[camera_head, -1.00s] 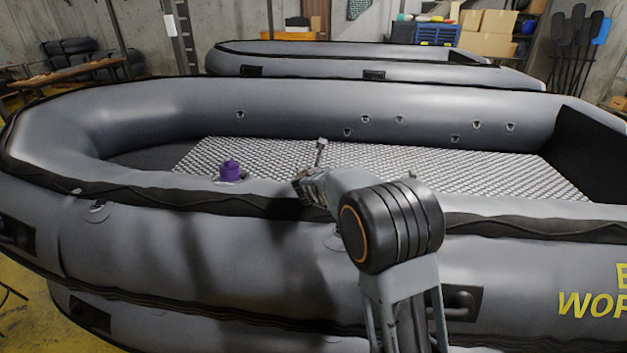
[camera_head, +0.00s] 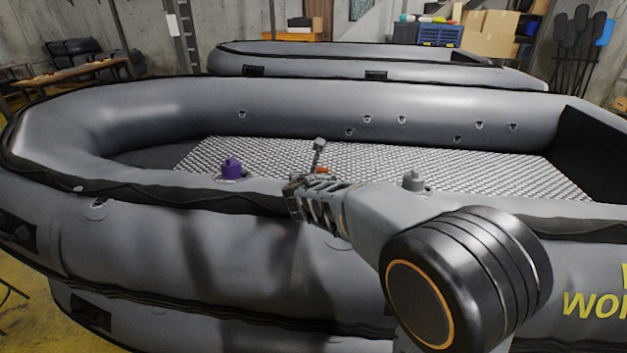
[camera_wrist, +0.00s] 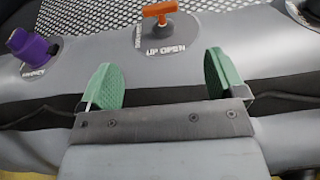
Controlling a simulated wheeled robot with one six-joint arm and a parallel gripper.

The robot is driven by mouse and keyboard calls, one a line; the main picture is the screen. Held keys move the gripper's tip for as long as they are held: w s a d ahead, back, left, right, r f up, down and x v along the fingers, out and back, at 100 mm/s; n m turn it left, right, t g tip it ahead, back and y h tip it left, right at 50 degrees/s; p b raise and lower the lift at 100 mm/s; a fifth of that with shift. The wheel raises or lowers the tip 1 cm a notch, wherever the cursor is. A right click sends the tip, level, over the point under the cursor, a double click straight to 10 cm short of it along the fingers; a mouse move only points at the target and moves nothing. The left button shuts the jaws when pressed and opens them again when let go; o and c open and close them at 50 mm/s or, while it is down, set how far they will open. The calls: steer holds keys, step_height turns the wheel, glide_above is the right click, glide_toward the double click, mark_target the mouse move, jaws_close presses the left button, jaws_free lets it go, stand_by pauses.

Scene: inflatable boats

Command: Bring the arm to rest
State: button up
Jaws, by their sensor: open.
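My gripper (camera_wrist: 160,80) is open and empty in the wrist view, its two green pads wide apart. It hangs over the near tube of the grey inflatable boat (camera_head: 180,245). In the head view my gripper (camera_head: 296,197) is at the end of my arm, which reaches in from the lower right; its fingers are hard to make out there. An orange T-handle (camera_wrist: 160,10) on a grey round base marked "OPEN" lies beyond the fingertips, apart from them. It shows partly behind my arm in the head view (camera_head: 322,170).
A purple fitting (camera_head: 232,168) sits on the near tube left of my gripper; it also shows in the wrist view (camera_wrist: 30,45). A grey fitting (camera_head: 413,182) shows just beyond my arm. Another boat (camera_head: 320,60), boxes (camera_head: 487,22) and oars (camera_head: 578,40) stand behind.

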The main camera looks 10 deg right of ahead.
steer(key=shift+d, duration=0.1)
steer(key=s+d+m, duration=0.1)
steer(key=m, duration=0.1)
steer(key=s+d+m+g+h, duration=0.1)
steer(key=s+d+m, duration=0.2)
steer(key=m, duration=0.2)
steer(key=shift+s+d+r+g, duration=0.2)
steer(key=shift+s+g, duration=0.15)
steer(key=shift+g, duration=0.05)
steer(key=s+d+f+m+g, duration=0.2)
steer(key=s+m+g, duration=0.1)
steer(key=s+m, duration=0.45)
steer(key=s+d+f+m+g, duration=0.1)
steer(key=s+d+m+g, duration=0.1)
steer(key=s+m, duration=0.55)
steer(key=s+a+f+m+g+y, duration=0.1)
steer(key=s+a+f+m+y, duration=0.2)
steer(key=s+m, duration=0.4)
steer(key=a+m+y, duration=0.1)
steer(key=m+y, duration=0.1)
steer(key=m, duration=0.1)
steer(key=shift+s+g, duration=0.2)
steer(key=shift+g, duration=0.2)
